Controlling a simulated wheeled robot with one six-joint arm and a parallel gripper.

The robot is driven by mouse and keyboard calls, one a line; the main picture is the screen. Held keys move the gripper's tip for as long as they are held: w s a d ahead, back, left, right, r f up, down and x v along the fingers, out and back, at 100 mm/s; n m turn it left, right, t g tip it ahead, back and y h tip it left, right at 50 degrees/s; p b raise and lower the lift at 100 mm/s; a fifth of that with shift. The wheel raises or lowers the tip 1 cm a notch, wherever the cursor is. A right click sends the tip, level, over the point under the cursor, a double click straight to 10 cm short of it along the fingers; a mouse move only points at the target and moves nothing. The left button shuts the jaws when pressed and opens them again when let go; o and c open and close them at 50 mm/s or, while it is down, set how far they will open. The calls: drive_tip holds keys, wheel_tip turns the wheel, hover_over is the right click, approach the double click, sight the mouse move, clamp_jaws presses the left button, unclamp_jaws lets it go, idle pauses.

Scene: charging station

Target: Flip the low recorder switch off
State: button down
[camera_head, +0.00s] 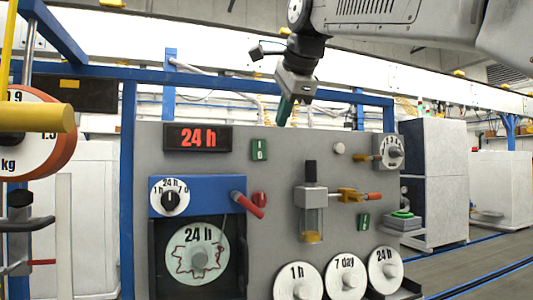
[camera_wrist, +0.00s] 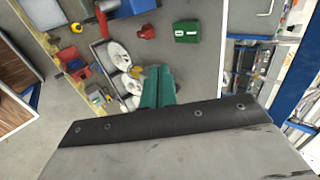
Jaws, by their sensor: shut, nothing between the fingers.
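The grey panel (camera_head: 270,160) carries two small green switches. The lower switch (camera_head: 363,221) sits right of the glass cup, above the round discs. The upper switch (camera_head: 259,150) sits right of the red 24 h display and appears to be the green switch in the wrist view (camera_wrist: 186,31). I cannot make out the lower switch in the wrist view. The recorder (camera_head: 197,252), with a blue top and a 24 h chart, is at the panel's lower left. My gripper (camera_head: 283,122) has green fingers, shut and empty, near the panel's top edge, apart from both switches.
A red-handled lever (camera_head: 250,206) and a red button (camera_head: 260,199) stick out near the recorder. The glass cup (camera_head: 312,218) and an orange-handled valve (camera_head: 352,195) project at centre right. Round discs (camera_head: 346,277) line the bottom. A blue frame surrounds the panel.

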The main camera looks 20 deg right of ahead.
sight(266, 152)
drive_tip(key=shift+w+r+x, duration=0.25)
drive_tip(key=shift+w+x, duration=0.05)
drive_tip(key=shift+x, duration=1.9)
drive_tip(key=shift+w+r+x, duration=0.3)
drive_tip(key=shift+x, duration=1.9)
drive_tip(key=shift+w+r+x, duration=0.25)
drive_tip(key=shift+x, duration=1.9)
drive_tip(key=shift+a, duration=0.1)
